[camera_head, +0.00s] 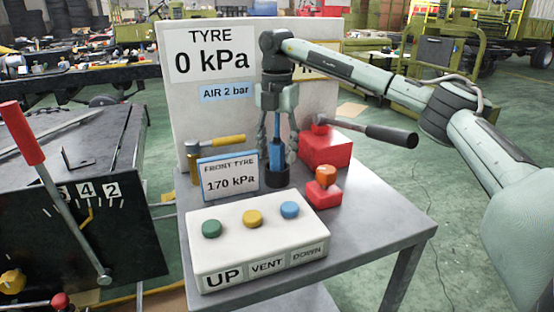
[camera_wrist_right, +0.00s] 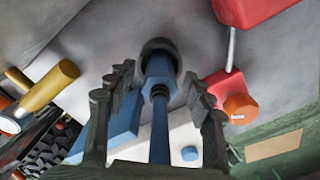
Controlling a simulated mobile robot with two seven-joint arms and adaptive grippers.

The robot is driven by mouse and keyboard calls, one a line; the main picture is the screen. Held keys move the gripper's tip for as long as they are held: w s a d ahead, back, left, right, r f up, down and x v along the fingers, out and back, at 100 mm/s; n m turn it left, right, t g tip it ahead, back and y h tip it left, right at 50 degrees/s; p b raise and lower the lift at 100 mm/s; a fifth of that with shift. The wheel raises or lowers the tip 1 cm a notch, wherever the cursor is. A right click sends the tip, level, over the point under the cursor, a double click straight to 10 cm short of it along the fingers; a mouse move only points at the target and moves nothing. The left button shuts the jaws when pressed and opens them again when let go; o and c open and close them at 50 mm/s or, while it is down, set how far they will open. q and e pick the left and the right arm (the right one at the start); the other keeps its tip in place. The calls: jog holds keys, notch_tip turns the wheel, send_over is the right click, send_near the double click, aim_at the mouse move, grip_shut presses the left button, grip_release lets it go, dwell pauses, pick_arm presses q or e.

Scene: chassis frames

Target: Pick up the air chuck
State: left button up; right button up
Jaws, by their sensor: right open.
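The air chuck (camera_head: 276,141) is a blue upright tool standing in a round black holder (camera_head: 277,178) on the grey table. My right gripper (camera_head: 277,150) points down from above, with its fingers on either side of the chuck. The fingers are open, and the wrist view shows gaps between them (camera_wrist_right: 158,110) and the blue shaft (camera_wrist_right: 160,125). The chuck's lower end goes into the dark holder, which hides its tip. My left gripper is out of view.
Close around the holder are the FRONT TYRE 170 kPa sign (camera_head: 228,178), a yellow-handled valve (camera_head: 216,143), a red block (camera_head: 325,148) with a dark lever, and a red base with an orange button (camera_head: 325,176). The UP/VENT/DOWN button box (camera_head: 257,240) stands in front. A white board (camera_head: 180,100) rises behind.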

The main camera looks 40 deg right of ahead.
jog(key=shift+c, duration=0.2)
grip_shut()
dwell(0.3)
